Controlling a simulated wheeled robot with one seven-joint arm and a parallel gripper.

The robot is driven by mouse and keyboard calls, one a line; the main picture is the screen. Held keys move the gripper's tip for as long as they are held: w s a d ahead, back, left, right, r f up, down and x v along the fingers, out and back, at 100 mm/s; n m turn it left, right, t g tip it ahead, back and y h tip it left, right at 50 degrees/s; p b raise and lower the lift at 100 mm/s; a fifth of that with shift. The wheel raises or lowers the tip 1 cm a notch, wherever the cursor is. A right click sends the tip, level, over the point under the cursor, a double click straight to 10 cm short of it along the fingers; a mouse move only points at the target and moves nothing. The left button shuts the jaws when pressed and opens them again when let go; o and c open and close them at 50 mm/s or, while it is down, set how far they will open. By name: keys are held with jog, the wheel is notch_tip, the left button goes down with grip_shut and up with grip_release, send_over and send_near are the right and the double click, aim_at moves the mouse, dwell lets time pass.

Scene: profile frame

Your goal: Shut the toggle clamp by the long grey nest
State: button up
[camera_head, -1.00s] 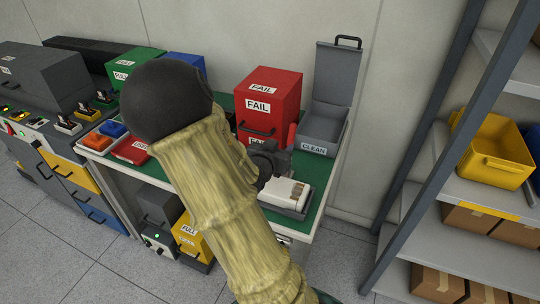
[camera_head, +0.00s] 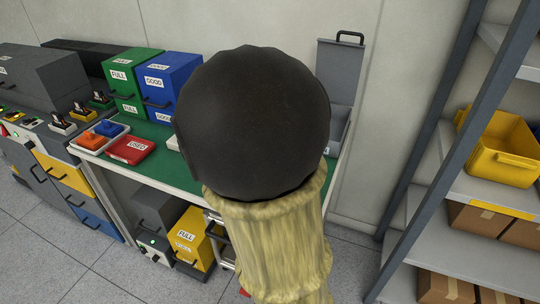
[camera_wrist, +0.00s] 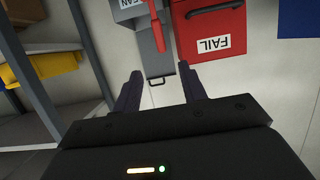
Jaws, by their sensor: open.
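In the wrist view, a slim red lever (camera_wrist: 158,45), which looks like the toggle clamp's handle, stands ahead of my gripper, between the lines of the two fingers. I cannot tell how far the lever is from the fingertips. The clamp's base and the long grey nest are not visible in either current view. In the head view my arm's dark joint covers the right part of the green-topped bench (camera_head: 158,180).
A red FAIL box (camera_wrist: 209,30) and the grey CLEAN bin (camera_wrist: 130,8) lie close ahead. Green (camera_head: 133,75) and blue (camera_head: 170,78) boxes stand at the bench's back. A shelf rack with a yellow bin (camera_head: 498,148) stands to the right.

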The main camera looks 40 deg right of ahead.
dwell(0.3)
jog(key=shift+a, duration=0.1)
jog(key=shift+c, duration=1.3)
jog(key=shift+w+a+f, duration=0.15)
jog(key=shift+a, duration=0.05)
jog(key=c, duration=0.4)
jog(key=w+a+f+n+y, duration=0.1)
jog(key=a, duration=0.1)
jog(key=w+a+f+n+t+y, duration=0.1)
jog(key=y, duration=0.1)
jog(key=w+a+f+n+t+y, duration=0.1)
jog(key=a, duration=0.1)
jog(key=shift+w+a+f+y, duration=0.25)
jog(key=shift+a+y, duration=0.05)
jog(key=shift+a, duration=0.05)
grip_shut()
jog(key=s+a+f+n+g+y, duration=0.1)
jog(key=a+f+n+y, duration=0.25)
jog(key=a, duration=0.25)
jog(key=s+a+f+n+g+y, duration=0.2)
jog(key=a+f+n+y, duration=0.15)
jog(key=a, duration=0.25)
jog(key=s+a+f+n+g, duration=0.1)
jog(key=s+a+n+g, duration=0.1)
jog(key=s, duration=0.4)
jog(key=shift+s+f+g+y, duration=0.2)
jog(key=shift+s+g+y, duration=0.2)
jog(key=shift+g, duration=0.4)
jog(key=shift+w, duration=0.1)
